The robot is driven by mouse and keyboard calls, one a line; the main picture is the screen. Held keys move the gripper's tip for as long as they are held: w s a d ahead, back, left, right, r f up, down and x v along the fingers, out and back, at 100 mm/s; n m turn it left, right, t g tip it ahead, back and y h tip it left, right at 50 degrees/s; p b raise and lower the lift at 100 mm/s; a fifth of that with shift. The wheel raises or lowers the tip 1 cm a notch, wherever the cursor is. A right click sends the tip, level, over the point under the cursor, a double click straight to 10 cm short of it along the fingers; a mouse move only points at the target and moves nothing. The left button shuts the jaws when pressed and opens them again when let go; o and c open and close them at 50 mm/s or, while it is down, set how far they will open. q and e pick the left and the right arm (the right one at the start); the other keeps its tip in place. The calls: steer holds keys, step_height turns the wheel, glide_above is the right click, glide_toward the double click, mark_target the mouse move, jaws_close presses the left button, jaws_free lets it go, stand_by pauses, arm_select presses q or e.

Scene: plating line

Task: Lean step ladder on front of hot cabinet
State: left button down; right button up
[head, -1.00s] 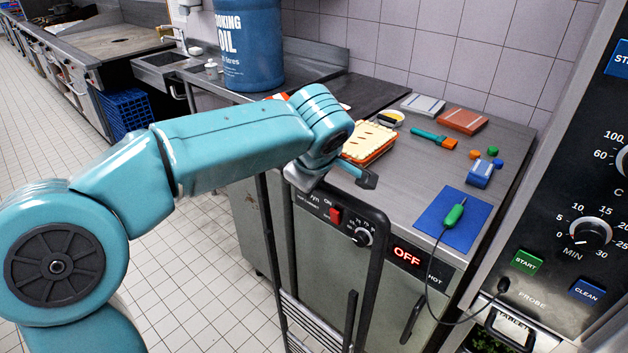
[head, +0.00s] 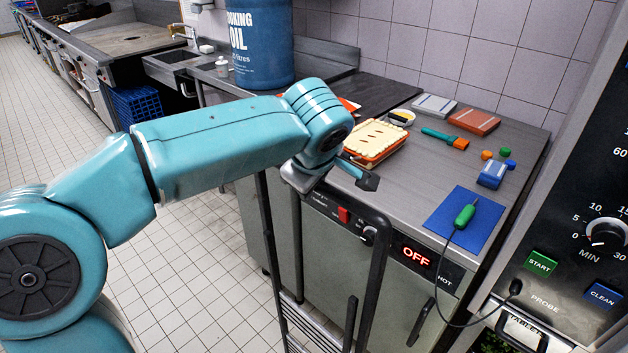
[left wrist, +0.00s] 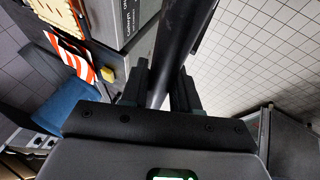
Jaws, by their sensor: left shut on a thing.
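The step ladder (head: 377,285) has a dark tubular frame with slatted steps low down. It stands upright in front of the hot cabinet (head: 325,262), a steel unit with a red switch, a knob and an "OFF" display. Its right rail crosses the cabinet's panel and partly covers the knob. I cannot tell whether ladder and cabinet touch. My left gripper (head: 318,182) is at the ladder's top bar, its jaws mostly hidden by my wrist. In the left wrist view, the jaws (left wrist: 160,92) are shut on the black bar (left wrist: 182,42). My right gripper is not in view.
The cabinet top holds a pie in an orange dish (head: 376,142), a brush (head: 445,138), and a green probe (head: 465,215) on a blue mat (head: 448,232). The probe's cable runs to the oven panel (head: 575,240) at right. Tiled floor (head: 190,255) is clear at left.

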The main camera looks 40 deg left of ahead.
arm_select(q)
steer(key=shift+s+a+r+b, duration=0.1)
steer(key=shift+s+r+b, duration=0.1)
steer(key=shift+s, duration=0.15)
steer(key=shift+s+a+r+b, duration=0.1)
steer(key=shift+s+b, duration=0.1)
steer(key=shift+s, duration=0.1)
stand_by(0.4)
stand_by(1.3)
steer(key=shift+f+b, duration=1.3)
steer(key=shift+b, duration=0.25)
stand_by(0.7)
steer(key=shift+s+d+f+b, duration=0.15)
steer(key=shift+s+f+b, duration=0.1)
steer(key=shift+f+b, duration=0.2)
steer(key=shift+w, duration=0.1)
stand_by(0.4)
steer(key=shift+w+d+f+p, duration=0.1)
steer(key=shift+w+p, duration=0.6)
steer(key=shift+w, duration=0.4)
steer(key=shift+w+d+f+p, duration=0.1)
steer(key=shift+w+p, duration=0.6)
steer(key=shift+w, duration=0.4)
steer(key=shift+w, duration=0.1)
